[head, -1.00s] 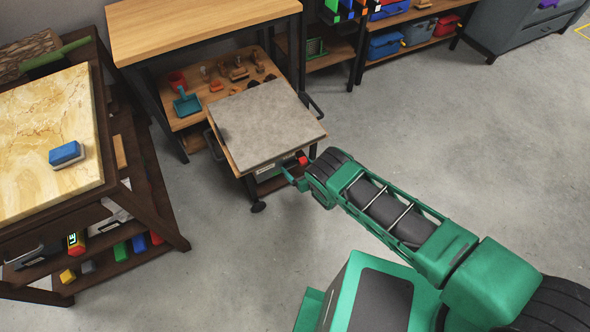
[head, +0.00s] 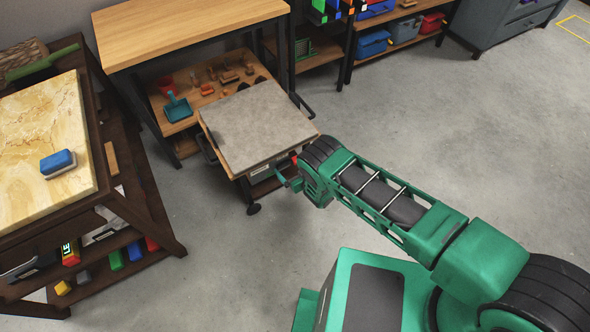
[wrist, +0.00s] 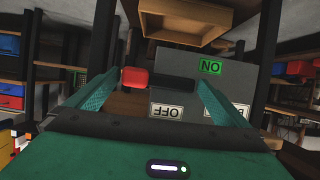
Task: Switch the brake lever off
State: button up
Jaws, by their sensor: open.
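The brake lever shows a red handle (wrist: 135,78) in the wrist view, with a dark bar beside it. It sits on a grey box with a green ON label (wrist: 210,67) and a white OFF label (wrist: 166,111), both upside down in this view. In the head view the red handle (head: 294,158) shows at the right side of the small cart. My gripper (wrist: 160,77) is open, its two teal fingers on either side of the lever, the red part nearer the left finger. Contact cannot be told. In the head view my gripper (head: 289,181) is partly hidden by my wrist.
The small cart (head: 258,125) has a grey stone top and stands before a wooden workbench (head: 180,30). A marble-topped table (head: 45,140) with a blue sponge (head: 58,160) is at the left. Open grey floor (head: 430,120) lies to the right.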

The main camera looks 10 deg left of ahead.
jog(key=v, duration=1)
jog(key=shift+s+d, duration=0.2)
jog(key=shift+d, duration=0.1)
